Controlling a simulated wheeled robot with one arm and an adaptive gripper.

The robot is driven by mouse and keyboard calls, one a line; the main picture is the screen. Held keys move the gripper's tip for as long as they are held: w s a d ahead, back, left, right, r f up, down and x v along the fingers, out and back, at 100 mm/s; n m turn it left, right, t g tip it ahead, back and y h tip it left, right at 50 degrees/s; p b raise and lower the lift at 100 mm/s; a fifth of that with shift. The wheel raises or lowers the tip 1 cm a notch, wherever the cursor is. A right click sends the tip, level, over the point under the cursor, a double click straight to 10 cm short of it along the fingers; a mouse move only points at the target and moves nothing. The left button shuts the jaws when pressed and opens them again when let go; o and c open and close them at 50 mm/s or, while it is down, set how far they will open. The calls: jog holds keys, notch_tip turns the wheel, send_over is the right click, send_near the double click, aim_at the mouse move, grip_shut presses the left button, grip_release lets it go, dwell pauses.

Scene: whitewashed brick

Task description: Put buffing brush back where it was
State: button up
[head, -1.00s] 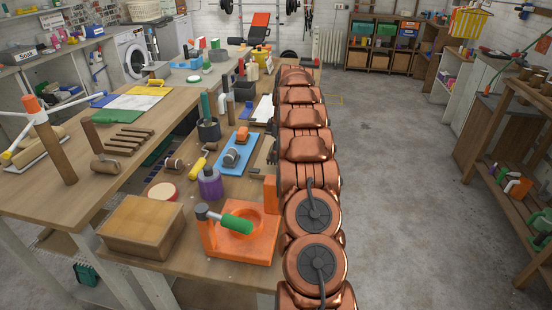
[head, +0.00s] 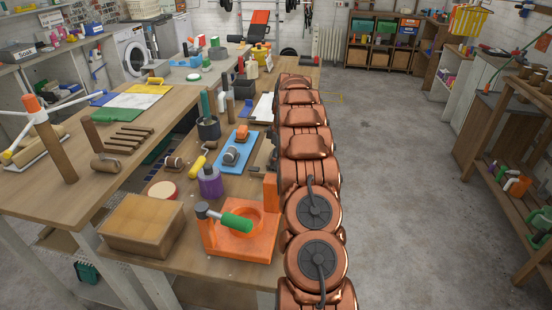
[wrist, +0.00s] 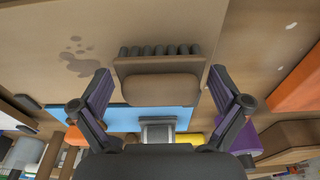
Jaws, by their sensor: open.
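The buffing brush (wrist: 160,88), with a tan wooden back and a row of dark bristle tufts, shows in the wrist view, with the bristles toward the top of the picture. My gripper (wrist: 161,76) is open. Its two fingers appear on either side of the brush, with a visible gap at each end. I cannot tell whether the brush is fully between them in depth. I cannot make out the brush in the head view, where my copper arm covers that part of the bench.
A blue tray (head: 228,160) with a grey-and-orange tool lies left of my arm; it also shows in the wrist view (wrist: 115,117). A purple jar (head: 210,184), an orange holder (head: 262,251) and a wooden block (head: 143,222) crowd the near bench. Floor to the right is clear.

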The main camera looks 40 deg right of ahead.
notch_tip(320, 180, up, 12)
jog(key=s+d+b, duration=0.1)
jog(key=shift+s+b, duration=0.25)
jog(key=shift+b, duration=0.05)
dwell(0.7)
jog(key=shift+r, duration=0.1)
jog(key=s+a+r+m+g, duration=0.1)
jog(key=s+a+r, duration=0.15)
jog(key=a, duration=0.95)
jog(key=s+a+r+m, duration=0.15)
jog(key=a+r, duration=0.25)
jog(key=a, duration=0.7)
jog(key=s+a+m+g, duration=0.1)
jog(key=s+a+m, duration=0.1)
jog(key=s+a, duration=0.95)
jog(key=s+a+f, duration=0.2)
jog(key=s+a, duration=0.1)
jog(key=s, duration=0.4)
jog(key=s+a+f+m, duration=0.1)
jog(key=s+a+f, duration=0.2)
jog(key=s, duration=0.4)
jog(key=s+a+f+m+g+h, duration=0.1)
jog(key=s+a+f, duration=0.2)
jog(key=s+a, duration=0.2)
jog(key=shift+s+f, duration=0.15)
jog(key=shift+s, duration=1.1)
